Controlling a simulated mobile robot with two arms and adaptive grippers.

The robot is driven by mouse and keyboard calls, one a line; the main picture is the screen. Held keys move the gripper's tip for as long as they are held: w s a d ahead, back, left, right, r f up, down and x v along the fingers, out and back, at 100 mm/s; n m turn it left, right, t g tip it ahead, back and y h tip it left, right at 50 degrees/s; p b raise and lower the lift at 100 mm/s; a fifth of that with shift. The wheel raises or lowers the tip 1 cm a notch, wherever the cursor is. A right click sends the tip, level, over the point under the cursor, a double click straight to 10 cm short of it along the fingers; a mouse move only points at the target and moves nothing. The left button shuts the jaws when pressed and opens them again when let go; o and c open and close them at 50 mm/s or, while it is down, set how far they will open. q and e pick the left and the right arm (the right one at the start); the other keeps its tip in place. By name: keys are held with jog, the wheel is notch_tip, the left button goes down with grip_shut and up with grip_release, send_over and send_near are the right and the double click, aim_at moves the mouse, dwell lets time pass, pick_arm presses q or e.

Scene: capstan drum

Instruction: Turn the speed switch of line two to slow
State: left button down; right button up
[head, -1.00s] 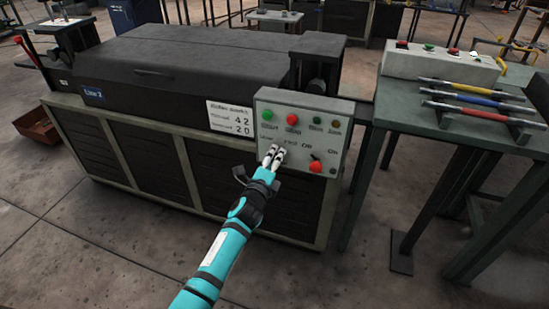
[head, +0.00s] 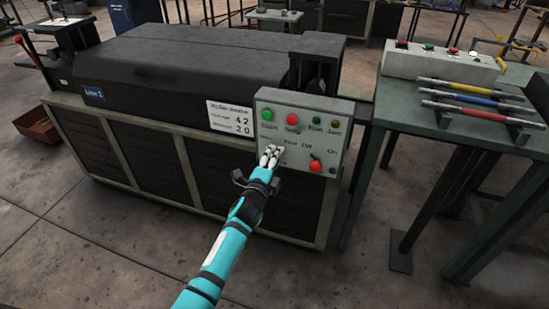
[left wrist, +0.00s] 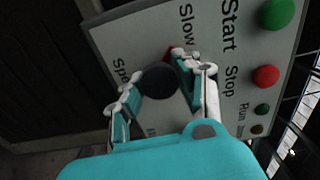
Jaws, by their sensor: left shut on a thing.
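The line two control panel (head: 302,113) stands on the front right corner of the Line 2 machine (head: 190,60). My left gripper (head: 270,152) is at the panel's lower left, over the speed switch. In the left wrist view the switch is a round black knob (left wrist: 160,80), and my left gripper (left wrist: 158,78) is shut on it, with one finger on each side. A small red mark (left wrist: 168,53) shows at the knob's edge near the word "Slow". The fingers hide part of the lettering around the knob. My right gripper is not in view.
Above the switch are a green start button (head: 267,114), a red stop button (head: 292,119) and two small lamps. A bench (head: 395,112) with coloured bars stands further right. The floor in front is clear.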

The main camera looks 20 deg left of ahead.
pick_arm(q)
jog(key=c, duration=0.9)
grip_release()
jog(key=shift+s, duration=0.15)
jog(key=s, duration=1.1)
jog(key=shift+s+a, duration=0.2)
jog(key=shift+s, duration=0.2)
